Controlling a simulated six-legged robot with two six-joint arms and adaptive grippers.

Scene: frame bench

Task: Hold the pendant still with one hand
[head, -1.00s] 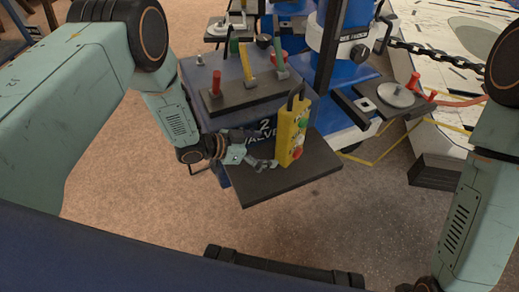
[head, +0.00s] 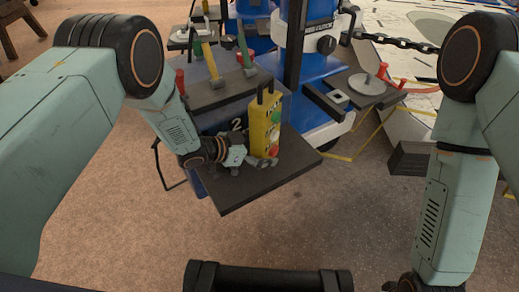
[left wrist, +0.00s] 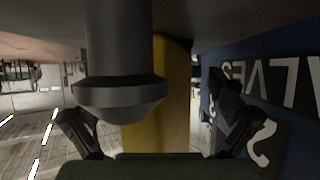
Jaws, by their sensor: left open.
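The yellow pendant (head: 265,124) stands upright on a dark shelf (head: 243,193), with green and red buttons on its face and a black loop on top. My left gripper (head: 263,161) is at the lower left of the pendant, its fingers near the pendant's base. In the left wrist view the yellow pendant (left wrist: 174,100) shows between the two spread fingers of the left gripper (left wrist: 156,118). A grey cylinder hides part of it there, and contact cannot be made out.
A dark rack (head: 222,92) with yellow- and green-handled tools stands behind the pendant. A round metal disc (head: 367,84) lies on a side shelf at right. A chain (head: 400,43) hangs at upper right. Open floor (head: 310,215) lies in front of the shelf.

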